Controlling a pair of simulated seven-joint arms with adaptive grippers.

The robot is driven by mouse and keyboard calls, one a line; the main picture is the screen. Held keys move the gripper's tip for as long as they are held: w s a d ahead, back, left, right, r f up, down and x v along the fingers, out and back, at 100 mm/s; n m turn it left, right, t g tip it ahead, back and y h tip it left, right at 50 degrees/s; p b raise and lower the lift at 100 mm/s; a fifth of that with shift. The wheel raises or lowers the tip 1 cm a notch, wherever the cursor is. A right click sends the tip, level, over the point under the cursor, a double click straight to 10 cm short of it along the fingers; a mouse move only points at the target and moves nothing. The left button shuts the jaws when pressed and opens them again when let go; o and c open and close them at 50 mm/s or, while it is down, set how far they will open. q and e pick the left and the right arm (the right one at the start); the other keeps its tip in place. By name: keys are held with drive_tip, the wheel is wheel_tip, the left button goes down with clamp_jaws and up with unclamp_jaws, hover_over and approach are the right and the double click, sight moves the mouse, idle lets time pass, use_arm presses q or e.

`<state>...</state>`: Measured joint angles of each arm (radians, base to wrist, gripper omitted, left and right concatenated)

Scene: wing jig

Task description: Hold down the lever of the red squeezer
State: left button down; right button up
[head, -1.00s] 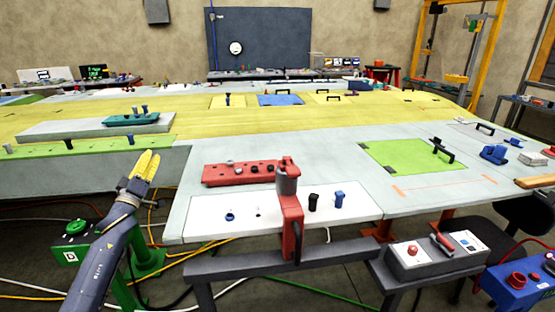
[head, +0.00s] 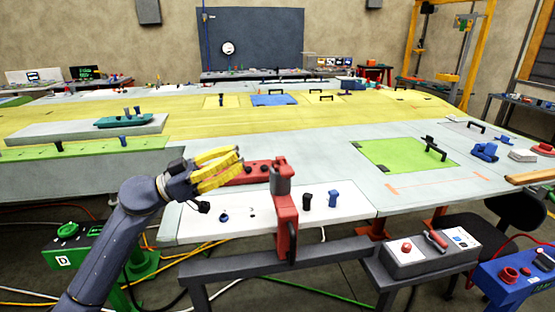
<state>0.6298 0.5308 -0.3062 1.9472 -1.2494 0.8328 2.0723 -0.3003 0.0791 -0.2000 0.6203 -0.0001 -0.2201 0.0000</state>
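The red squeezer (head: 287,212) stands upright at the front edge of the table, with a dark grey-red upper part (head: 281,177) at its top. I cannot make out its lever clearly. My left gripper (head: 241,167) has yellow fingers pointing right, toward the squeezer's top. My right gripper is not in view.
A white panel (head: 350,207) carries black and blue knobs (head: 333,198). A grey bench (head: 230,266) stands in front. A grey control box (head: 405,262) is at right.

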use_arm(q)
drive_tip(key=shift+s+d+f, duration=0.1)
drive_tip(key=shift+s+d, duration=0.1)
idle(0.3)
wheel_tip(320, 180, up, 3)
hover_over(280, 169)
drive_tip(key=shift+f, duration=1.85)
